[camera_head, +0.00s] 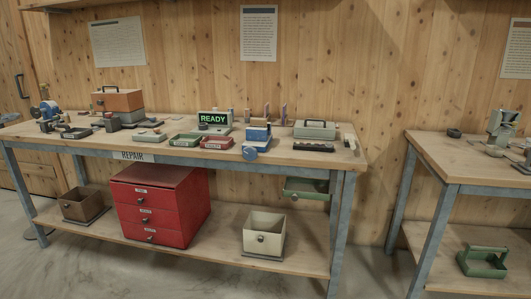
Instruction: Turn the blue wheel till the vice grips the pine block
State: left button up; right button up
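A small blue vice (258,133) stands at the front edge of the long workbench, right of its middle. A round blue wheel (250,153) is on its front, facing me at the bench edge. A pale strip shows by the vice's jaws; it is too small to tell whether this is the pine block, or whether the jaws touch it. Neither of my grippers is in view, and the bench is some way off.
The workbench (330,157) carries a READY display (213,120), green (186,139) and red (217,142) trays, and a grey box (315,129). A red drawer cabinet (160,205) stands on its lower shelf. A second bench (450,160) is at right. Floor is clear between them.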

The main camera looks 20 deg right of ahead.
aim_at(250, 154)
jog(key=z, duration=0.55)
jog(key=i, duration=0.85)
jog(key=z, duration=0.35)
